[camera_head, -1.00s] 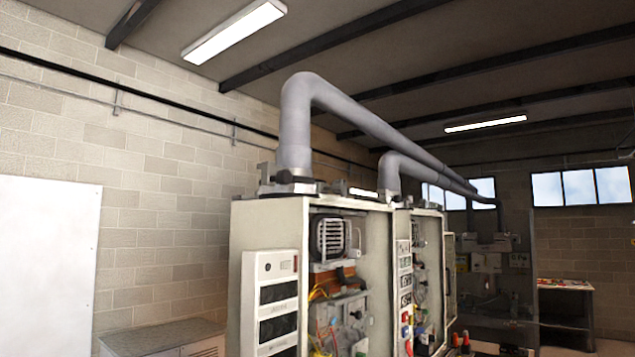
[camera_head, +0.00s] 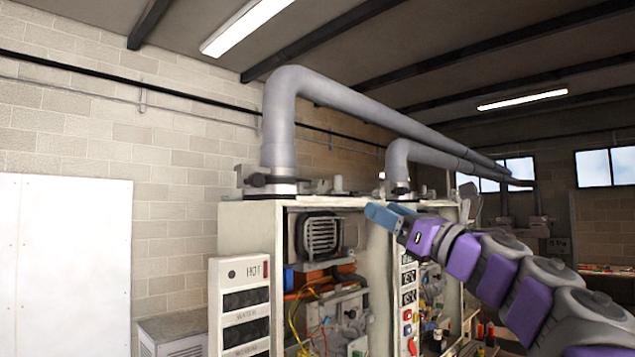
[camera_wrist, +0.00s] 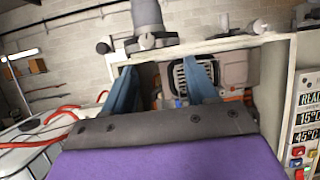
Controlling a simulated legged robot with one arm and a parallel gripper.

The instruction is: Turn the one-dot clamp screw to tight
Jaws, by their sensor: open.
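A grey flue pipe (camera_head: 279,120) rises from the near heater cabinet, with a dark clamp (camera_head: 272,182) around its foot. A second pipe has a similar clamp (camera_head: 396,190) behind it. The near pipe and clamp (camera_wrist: 152,41) also show in the wrist view, with a dark round knob (camera_wrist: 103,47) to the left. I cannot make out dot marks on any clamp screw. My gripper (camera_head: 385,214) is at the cabinet's upper right in the head view. Its blue fingers (camera_wrist: 160,88) are apart and empty in the wrist view, below the clamp and in front of the open cabinet.
The near cabinet (camera_head: 250,225) is open, showing a grille (camera_head: 320,235), wires and fittings. A panel (camera_head: 238,300) marked HOT stands at its left. Other small fittings (camera_head: 338,184) stand on the cabinet top. A grey low unit (camera_head: 172,330) stands by the brick wall.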

